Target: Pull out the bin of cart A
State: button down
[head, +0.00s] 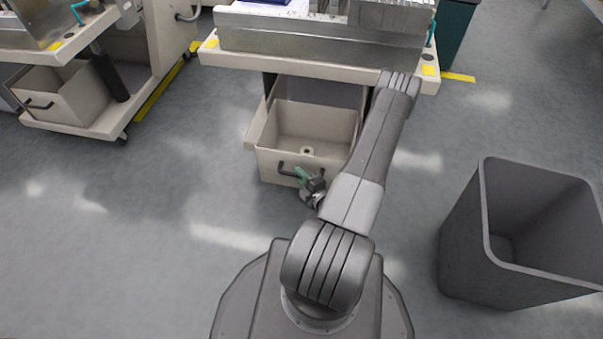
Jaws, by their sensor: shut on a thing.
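A beige bin (268,158) sits low under the middle cart (318,72), its front part sticking out toward me. Its inside looks empty except for a small round fitting on the floor. A dark handle (284,169) is on the bin's front wall. My gripper (302,174) is shut on the handle at its right part; my arm hides the bin's right front corner. No letter shows on the carts, so I cannot tell from labels which is cart A.
A second cart (65,53) stands at the left with its own beige bin (68,92) on a low shelf. A tall grey waste bin (462,225) stands open on the right. The floor between is clear.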

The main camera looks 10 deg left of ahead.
jog(key=c, duration=1.4)
grip_release()
jog(key=shift+d, duration=0.1)
jog(key=p+v, duration=0.2)
jog(key=v, duration=1.1)
jog(key=shift+s+d+p, duration=0.2)
jog(key=shift+s+p, duration=0.1)
jog(key=shift+p, duration=0.1)
jog(key=shift+w, duration=0.1)
jog(key=shift+b+x, duration=1.35)
jog(key=shift+x, duration=5.35)
jog(key=shift+r, duration=0.1)
